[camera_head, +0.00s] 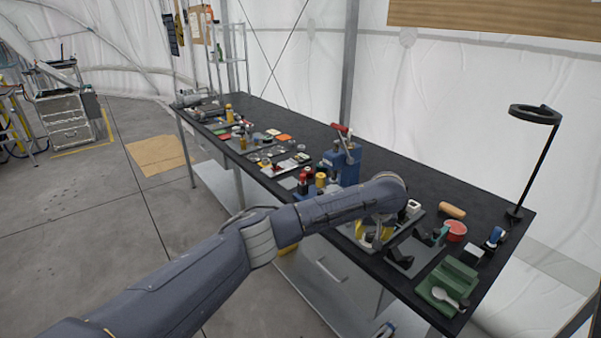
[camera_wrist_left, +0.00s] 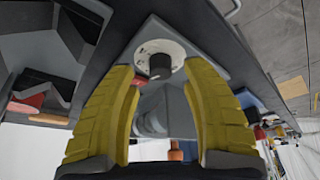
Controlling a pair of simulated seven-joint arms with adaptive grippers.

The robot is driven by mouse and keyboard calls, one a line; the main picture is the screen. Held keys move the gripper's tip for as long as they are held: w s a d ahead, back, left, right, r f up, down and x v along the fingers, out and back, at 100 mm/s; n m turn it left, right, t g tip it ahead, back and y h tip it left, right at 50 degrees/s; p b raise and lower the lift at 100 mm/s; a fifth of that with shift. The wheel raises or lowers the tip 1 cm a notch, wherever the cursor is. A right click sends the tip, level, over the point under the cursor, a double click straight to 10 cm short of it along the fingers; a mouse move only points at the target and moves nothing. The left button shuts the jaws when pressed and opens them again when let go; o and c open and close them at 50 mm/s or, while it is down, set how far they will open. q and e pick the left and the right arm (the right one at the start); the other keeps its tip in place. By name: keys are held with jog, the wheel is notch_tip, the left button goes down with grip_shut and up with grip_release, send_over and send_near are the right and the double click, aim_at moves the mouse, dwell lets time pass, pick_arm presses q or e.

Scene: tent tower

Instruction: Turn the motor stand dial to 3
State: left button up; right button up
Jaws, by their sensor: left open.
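The motor stand's dial (camera_wrist_left: 160,58) shows in the left wrist view as a pale round plate with a dark knob at its centre, on a grey plate. Its markings are too small to read. My left gripper (camera_wrist_left: 158,74) is open, with its yellow fingers on either side of the knob. I cannot tell whether a finger touches it. In the head view my left gripper (camera_head: 371,236) is low over the front edge of the bench, below my forearm, and the dial is hidden there. My right gripper is not in view.
The long black bench (camera_head: 455,190) carries a blue press (camera_head: 342,162), an orange roll (camera_head: 452,210), a red round tin (camera_head: 455,230) and a green tray (camera_head: 450,275). A ring lamp (camera_head: 535,115) stands at the right end. Small parts crowd the bench's far left.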

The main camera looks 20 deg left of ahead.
pick_arm(q)
jog(key=a+v, duration=0.1)
jog(key=v, duration=1.5)
jog(key=w+a+f+m+t, duration=0.1)
jog(key=w+a+t, duration=0.1)
jog(key=w+a, duration=0.6)
jog(key=w+a+f+m+t+h, duration=0.1)
jog(key=w+a, duration=0.8)
jog(key=a, duration=0.9)
jog(key=shift+w+f+m+t+h, duration=0.3)
jog(key=shift+f+t, duration=0.35)
jog(key=shift+t, duration=0.45)
jog(key=shift+d, duration=0.1)
